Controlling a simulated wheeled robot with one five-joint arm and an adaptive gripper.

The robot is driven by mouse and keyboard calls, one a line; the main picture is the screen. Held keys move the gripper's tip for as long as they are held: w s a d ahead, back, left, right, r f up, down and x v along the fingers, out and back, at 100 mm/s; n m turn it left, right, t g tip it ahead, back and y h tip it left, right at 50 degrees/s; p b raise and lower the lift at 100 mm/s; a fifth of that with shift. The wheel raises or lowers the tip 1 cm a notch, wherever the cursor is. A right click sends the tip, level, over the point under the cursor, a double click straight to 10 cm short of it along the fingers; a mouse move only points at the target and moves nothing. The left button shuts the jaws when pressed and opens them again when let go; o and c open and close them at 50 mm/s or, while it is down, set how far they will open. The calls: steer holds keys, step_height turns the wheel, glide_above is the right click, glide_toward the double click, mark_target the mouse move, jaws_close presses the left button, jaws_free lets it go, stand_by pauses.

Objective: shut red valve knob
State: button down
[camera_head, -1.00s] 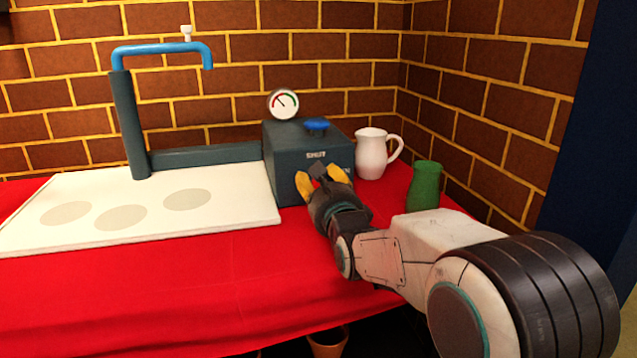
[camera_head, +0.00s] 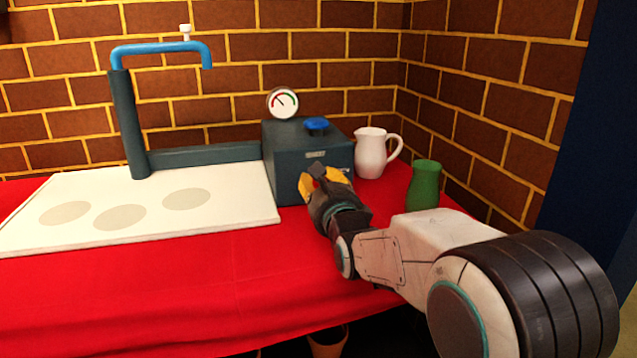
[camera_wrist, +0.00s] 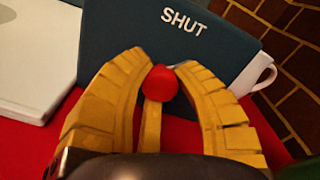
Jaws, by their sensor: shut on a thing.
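The red valve knob (camera_wrist: 158,83) shows in the wrist view as a small round red ball between my fingertips, in front of the dark teal box (camera_wrist: 150,28) marked "SHUT". My gripper (camera_wrist: 159,64) has its yellow fingers shut on the knob, one on each side. A narrow yellow strip runs down below the knob; I cannot tell whether it belongs to the knob or to my gripper. In the head view my gripper (camera_head: 322,175) is at the front face of the box (camera_head: 290,160), and the knob is hidden there.
A blue knob (camera_head: 316,124) and a round gauge (camera_head: 283,103) sit on top of the box. A white pitcher (camera_head: 371,155) and a green vase (camera_head: 424,185) stand to its right. A white board (camera_head: 100,187) lies left under a blue-topped pipe (camera_head: 160,48). The red cloth (camera_head: 180,280) in front is clear.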

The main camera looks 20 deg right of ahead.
steer(key=shift+r+n, duration=0.25)
steer(key=shift+n, duration=0.05)
steer(key=n, duration=0.4)
steer(key=shift+a+n, duration=0.1)
steer(key=shift+n, duration=0.2)
steer(key=shift+f+n, duration=0.1)
steer(key=shift+n, duration=2.4)
steer(key=shift+f, duration=0.1)
steer(key=c, duration=1.3)
jaws_free()
steer(key=shift+a, duration=0.1)
steer(key=o, duration=0.4)
steer(key=shift+s, duration=0.1)
steer(key=s, duration=1.2)
